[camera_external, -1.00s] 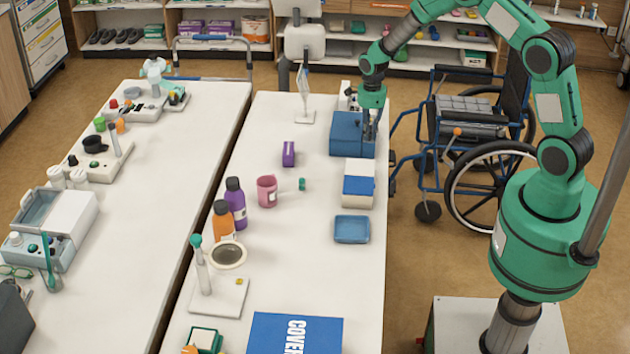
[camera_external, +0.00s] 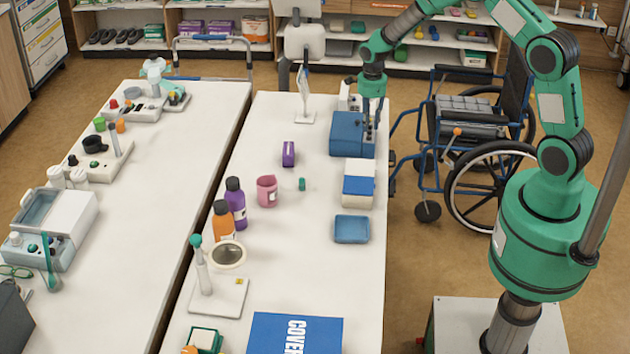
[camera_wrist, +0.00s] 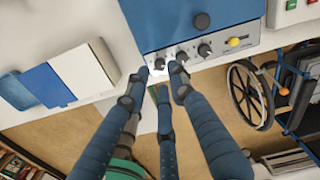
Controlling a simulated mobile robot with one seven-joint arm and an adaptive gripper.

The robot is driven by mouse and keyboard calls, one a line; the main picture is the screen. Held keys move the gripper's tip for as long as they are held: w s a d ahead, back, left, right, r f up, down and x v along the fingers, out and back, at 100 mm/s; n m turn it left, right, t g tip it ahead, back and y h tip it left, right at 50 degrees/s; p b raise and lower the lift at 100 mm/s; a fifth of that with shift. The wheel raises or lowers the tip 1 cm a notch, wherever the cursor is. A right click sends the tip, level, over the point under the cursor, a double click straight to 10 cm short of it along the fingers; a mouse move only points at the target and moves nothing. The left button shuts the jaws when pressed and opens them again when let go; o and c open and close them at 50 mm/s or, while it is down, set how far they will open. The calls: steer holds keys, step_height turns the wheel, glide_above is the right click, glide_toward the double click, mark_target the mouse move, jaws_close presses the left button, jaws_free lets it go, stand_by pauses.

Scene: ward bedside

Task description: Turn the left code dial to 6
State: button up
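The blue box (camera_external: 347,134) stands at the far right of the near table. In the wrist view its blue case (camera_wrist: 170,22) has a pale front panel with a row of dark dials. The left dial (camera_wrist: 160,63) is at the left end, beside the middle dial (camera_wrist: 182,55) and the right dial (camera_wrist: 204,50). My gripper (camera_wrist: 159,74) is open, its fingertips apart on either side of the left dial. I cannot tell whether they touch it. The dial's number is too small to read. In the external view my gripper (camera_external: 371,122) hangs at the box's right side.
A blue-and-white box (camera_external: 359,182) and a blue tray (camera_external: 352,229) stand nearer on the table. The wheelchair (camera_external: 475,150) is beside the table.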

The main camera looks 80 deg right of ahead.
mark_target(369, 136)
step_height(369, 136, up, 8)
steer(key=shift+f, duration=0.15)
stand_by(0.6)
steer(key=n, duration=0.9)
steer(key=r+n, duration=0.1)
steer(key=n, duration=0.8)
steer(key=n+b, duration=0.1)
steer(key=n, duration=0.8)
steer(key=shift+r, duration=0.4)
steer(key=shift+f, duration=0.1)
step_height(369, 136, down, 14)
steer(key=shift+r+b, duration=0.2)
steer(key=shift+b, duration=0.4)
